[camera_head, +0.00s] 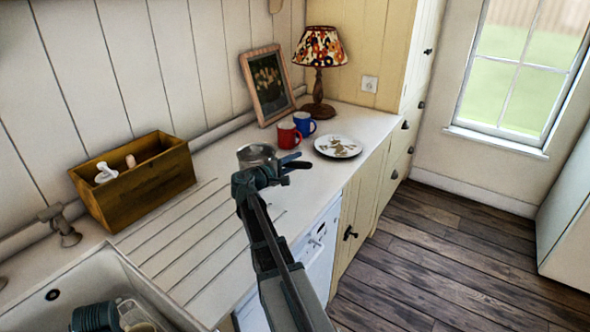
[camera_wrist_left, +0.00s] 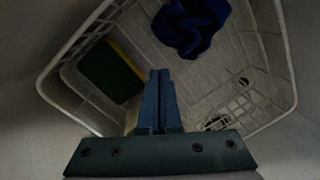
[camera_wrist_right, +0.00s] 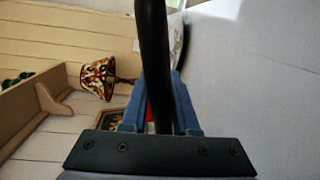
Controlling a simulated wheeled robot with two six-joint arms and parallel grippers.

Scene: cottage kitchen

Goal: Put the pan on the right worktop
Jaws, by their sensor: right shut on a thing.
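My right gripper is shut on the pan's dark handle, which runs up between the fingers in the right wrist view (camera_wrist_right: 153,60). The gripper hides part of the pan. I cannot tell whether the pan touches the worktop.
A red mug (camera_head: 286,136), a blue mug (camera_head: 304,123) and a patterned plate (camera_head: 338,147) stand right of the pan. A lamp (camera_head: 319,60) and framed picture (camera_head: 267,84) stand behind. A wooden box (camera_head: 137,190) and the sink (camera_head: 150,291) lie left. Ribbed worktop between is clear.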

